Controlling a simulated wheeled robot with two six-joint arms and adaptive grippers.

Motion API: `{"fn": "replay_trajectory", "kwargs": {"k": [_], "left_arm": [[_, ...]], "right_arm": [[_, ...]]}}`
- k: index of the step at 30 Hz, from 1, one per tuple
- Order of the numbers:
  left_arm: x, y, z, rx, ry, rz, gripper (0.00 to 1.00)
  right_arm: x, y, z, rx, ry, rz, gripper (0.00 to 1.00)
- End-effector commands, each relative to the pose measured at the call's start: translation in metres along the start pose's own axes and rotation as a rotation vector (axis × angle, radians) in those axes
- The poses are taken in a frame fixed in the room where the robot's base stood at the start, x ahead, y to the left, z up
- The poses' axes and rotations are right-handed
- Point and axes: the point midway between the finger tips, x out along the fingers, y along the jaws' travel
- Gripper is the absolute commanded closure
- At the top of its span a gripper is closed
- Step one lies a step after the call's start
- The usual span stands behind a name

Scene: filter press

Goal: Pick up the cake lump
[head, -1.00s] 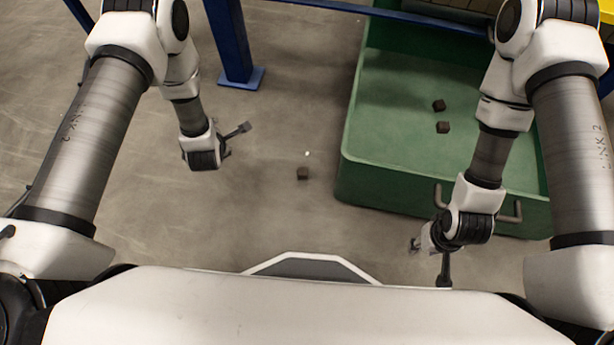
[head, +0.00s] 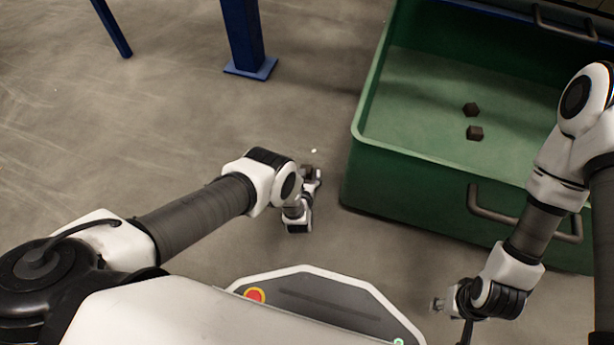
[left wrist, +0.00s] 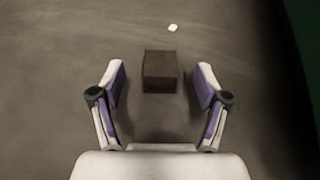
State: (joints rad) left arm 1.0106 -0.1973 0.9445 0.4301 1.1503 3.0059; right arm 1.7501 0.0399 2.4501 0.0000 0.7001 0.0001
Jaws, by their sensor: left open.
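The cake lump (left wrist: 160,66) is a small dark brown block on the grey floor. In the left wrist view it sits between the two spread fingers of my left gripper (left wrist: 161,78), with a gap on each side. In the head view my left gripper (head: 312,178) is low over the floor, left of the green bin, and hides the lump. My right gripper (head: 452,318) is at the lower right in front of the bin, with its fingers apart and nothing seen between them.
The green bin (head: 440,185) stands close to the right of my left gripper, with two dark lumps (head: 473,132) inside and a handle (head: 490,212) on its front. A blue post (head: 243,35) stands behind. A white speck (head: 313,150) lies on the floor. The left floor is clear.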

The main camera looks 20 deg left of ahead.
Motion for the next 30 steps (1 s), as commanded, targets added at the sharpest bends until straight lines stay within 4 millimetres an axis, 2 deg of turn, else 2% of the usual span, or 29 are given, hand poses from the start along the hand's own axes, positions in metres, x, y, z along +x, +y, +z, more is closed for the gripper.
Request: {"fn": "replay_trajectory", "kwargs": {"k": [1, 5, 9, 12, 19, 20, 21, 25, 30], "left_arm": [[0.008, 0.000, -0.005, 0.000, -0.002, 0.000, 0.25], [0.028, -0.001, -0.012, 0.000, -0.002, 0.000, 0.25], [0.047, -0.001, -0.011, 0.001, -0.002, 0.000, 0.25], [0.052, -0.001, -0.007, 0.001, 0.000, 0.000, 0.25], [0.051, -0.001, -0.002, 0.001, 0.000, 0.000, 0.25], [0.051, -0.001, -0.002, 0.001, 0.000, 0.000, 0.32], [0.051, -0.001, -0.002, 0.001, 0.000, 0.000, 0.46], [0.051, -0.001, -0.002, 0.001, 0.000, 0.000, 0.92], [0.051, -0.001, -0.002, 0.001, 0.000, 0.000, 0.93]], "right_arm": [[0.012, 0.000, 0.000, 0.001, 0.000, 0.000, 0.60], [0.039, 0.001, -0.001, 0.005, 0.004, 0.000, 0.60], [0.064, 0.002, -0.003, 0.011, 0.007, 0.001, 0.60], [0.070, 0.002, -0.003, 0.013, 0.009, 0.001, 0.60], [0.066, 0.002, -0.004, 0.014, 0.010, 0.001, 0.60], [0.066, 0.002, -0.004, 0.014, 0.010, 0.001, 0.60], [0.066, 0.002, -0.004, 0.014, 0.010, 0.001, 0.60], [0.067, 0.002, -0.004, 0.013, 0.009, 0.001, 0.60], [0.067, 0.002, -0.004, 0.013, 0.009, 0.001, 0.60]]}}
